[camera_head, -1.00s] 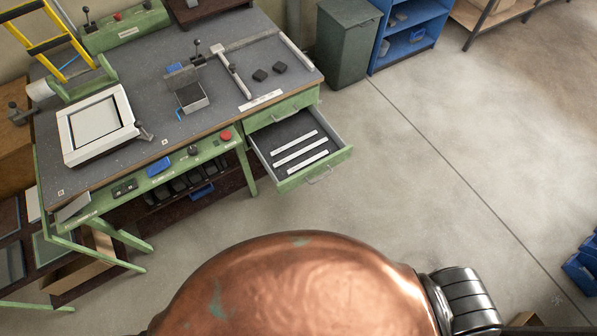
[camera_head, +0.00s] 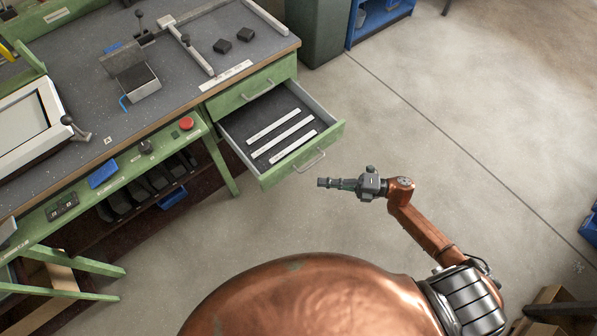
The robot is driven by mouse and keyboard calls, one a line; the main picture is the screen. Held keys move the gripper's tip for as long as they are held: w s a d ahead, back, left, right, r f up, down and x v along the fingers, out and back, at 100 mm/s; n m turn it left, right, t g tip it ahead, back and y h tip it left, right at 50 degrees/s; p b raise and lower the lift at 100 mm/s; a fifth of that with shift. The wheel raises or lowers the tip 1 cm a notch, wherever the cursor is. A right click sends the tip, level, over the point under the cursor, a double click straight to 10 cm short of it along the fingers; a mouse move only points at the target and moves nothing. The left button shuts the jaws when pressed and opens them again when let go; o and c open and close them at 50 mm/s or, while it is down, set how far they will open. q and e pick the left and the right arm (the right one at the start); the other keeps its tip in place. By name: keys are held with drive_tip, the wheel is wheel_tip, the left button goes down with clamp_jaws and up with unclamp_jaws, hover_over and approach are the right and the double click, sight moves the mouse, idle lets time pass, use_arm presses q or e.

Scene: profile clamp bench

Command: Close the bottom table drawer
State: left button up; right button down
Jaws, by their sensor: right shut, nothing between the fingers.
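The bottom table drawer (camera_head: 304,157) is pulled out from the green workbench, toward the lower right. It has a green front with a metal handle (camera_head: 311,163) and a dark inside holding three pale strips (camera_head: 285,138). The upper drawer (camera_head: 252,88) above it is shut. My right gripper (camera_head: 322,183) is shut and empty. In the picture it lies just below and right of the open drawer's front, apart from the handle, with its fingers pointing left. My left gripper is not in view.
The bench top (camera_head: 190,87) carries a square frame (camera_head: 27,125), a small metal box (camera_head: 138,82) and two dark blocks (camera_head: 233,41). A red button (camera_head: 186,123) sits on the green rail. A dark green cabinet (camera_head: 314,30) stands behind. Floor right of the drawer is clear.

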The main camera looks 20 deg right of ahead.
approach(277, 170)
drive_tip(key=s+a, duration=0.2)
drive_tip(key=a, duration=0.2)
drive_tip(key=w+b, duration=0.1)
drive_tip(key=w+a, duration=0.1)
drive_tip(key=w, duration=0.1)
drive_tip(key=shift+w+a+b, duration=0.1)
drive_tip(key=shift+w+b, duration=0.15)
drive_tip(key=shift+b, duration=0.15)
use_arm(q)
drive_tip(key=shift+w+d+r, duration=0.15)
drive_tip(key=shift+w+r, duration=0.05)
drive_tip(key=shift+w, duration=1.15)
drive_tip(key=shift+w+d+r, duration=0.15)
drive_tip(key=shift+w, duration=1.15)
use_arm(e)
drive_tip(key=shift+w+a+r, duration=0.15)
drive_tip(key=shift+w, duration=0.3)
